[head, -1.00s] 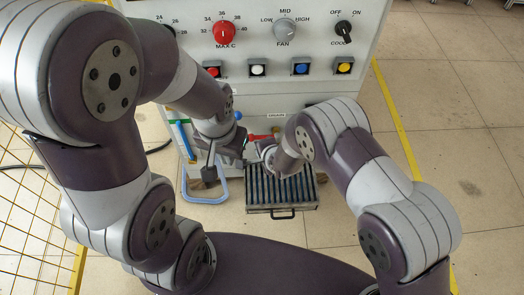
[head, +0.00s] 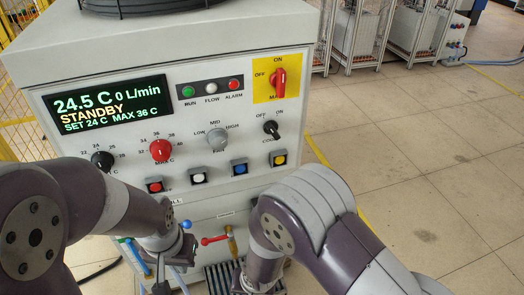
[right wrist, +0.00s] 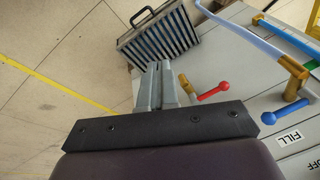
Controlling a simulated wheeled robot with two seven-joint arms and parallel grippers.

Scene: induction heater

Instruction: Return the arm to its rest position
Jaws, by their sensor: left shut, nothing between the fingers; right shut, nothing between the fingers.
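My left arm comes in from the left in the head view, in front of the heater's lower front. My left gripper (head: 163,284) is at the bottom edge, partly cut off, near the blue-handled valve. My right arm comes in from the right, its hand low at the bottom edge of the head view. In the right wrist view, my right gripper (right wrist: 158,72) has its two grey fingers together with nothing between them. It is beside the red-handled valve (right wrist: 214,91) and in front of the slatted tray (right wrist: 160,40).
The heater cabinet (head: 330,100) fills the middle. Its display (head: 108,110) reads 24.5 C, STANDBY. The red main switch (head: 280,84) stands at ON. A blue-handled valve (right wrist: 279,118) and a clear hose (right wrist: 240,32) lie right in the wrist view. Floor is open at right.

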